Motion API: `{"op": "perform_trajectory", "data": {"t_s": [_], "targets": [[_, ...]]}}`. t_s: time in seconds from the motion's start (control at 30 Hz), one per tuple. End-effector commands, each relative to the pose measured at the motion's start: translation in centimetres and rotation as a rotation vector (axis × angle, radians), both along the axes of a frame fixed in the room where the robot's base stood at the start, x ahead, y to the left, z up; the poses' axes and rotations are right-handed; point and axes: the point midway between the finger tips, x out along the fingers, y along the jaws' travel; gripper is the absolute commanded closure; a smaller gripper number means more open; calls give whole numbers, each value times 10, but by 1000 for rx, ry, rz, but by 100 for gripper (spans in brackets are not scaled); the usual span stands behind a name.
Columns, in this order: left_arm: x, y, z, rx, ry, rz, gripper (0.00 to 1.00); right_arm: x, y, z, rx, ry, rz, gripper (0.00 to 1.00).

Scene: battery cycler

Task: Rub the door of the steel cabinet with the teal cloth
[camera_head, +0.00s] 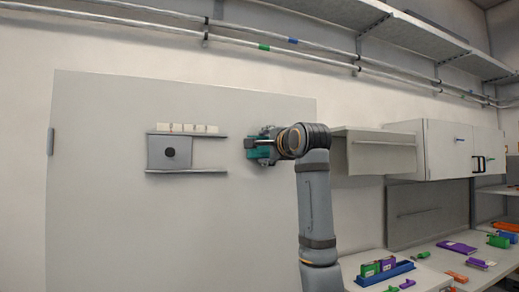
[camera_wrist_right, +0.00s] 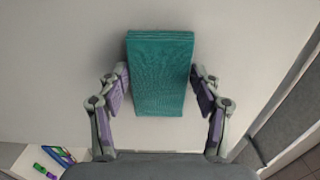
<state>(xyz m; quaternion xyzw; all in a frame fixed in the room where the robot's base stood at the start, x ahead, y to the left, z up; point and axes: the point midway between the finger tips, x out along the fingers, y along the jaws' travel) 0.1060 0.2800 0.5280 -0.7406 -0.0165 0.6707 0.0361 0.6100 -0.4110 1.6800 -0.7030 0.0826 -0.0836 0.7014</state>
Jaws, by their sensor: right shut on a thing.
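The teal cloth (camera_wrist_right: 160,75) is a thick folded block between the purple finger pads of my right gripper (camera_wrist_right: 160,95) in the right wrist view. The gripper is shut on its sides. In the head view the right gripper (camera_head: 262,147) holds the cloth (camera_head: 259,152) in front of the right part of a large pale grey door (camera_head: 110,220), which I take for the cabinet's. The cloth's far end is at or very near the door; I cannot tell whether it touches. My left gripper is not in view.
A sliding latch plate (camera_head: 169,152) with a black knob and two rails sits on the door, left of the gripper. White wall cupboards (camera_head: 455,150) hang at the right. Below them a bench carries a blue tray (camera_head: 385,275) and small coloured items. Pipes run above the door.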

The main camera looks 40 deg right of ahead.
Motion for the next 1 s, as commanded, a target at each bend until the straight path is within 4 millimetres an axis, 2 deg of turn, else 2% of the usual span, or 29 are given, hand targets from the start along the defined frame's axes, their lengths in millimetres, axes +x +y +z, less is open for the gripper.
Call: {"op": "perform_trajectory", "data": {"t_s": [0.13, 0.47, 0.73, 1.0], "targets": [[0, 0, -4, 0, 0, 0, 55, -3, -16, -1, 0, 0, -3, 60], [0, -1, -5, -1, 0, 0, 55, -4, -26, 0, -1, 0, -2, 60], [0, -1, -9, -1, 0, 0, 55, -8, -53, 0, 0, 0, -3, 60], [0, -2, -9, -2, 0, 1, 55, -10, -59, 0, -1, 1, -2, 60]]}}
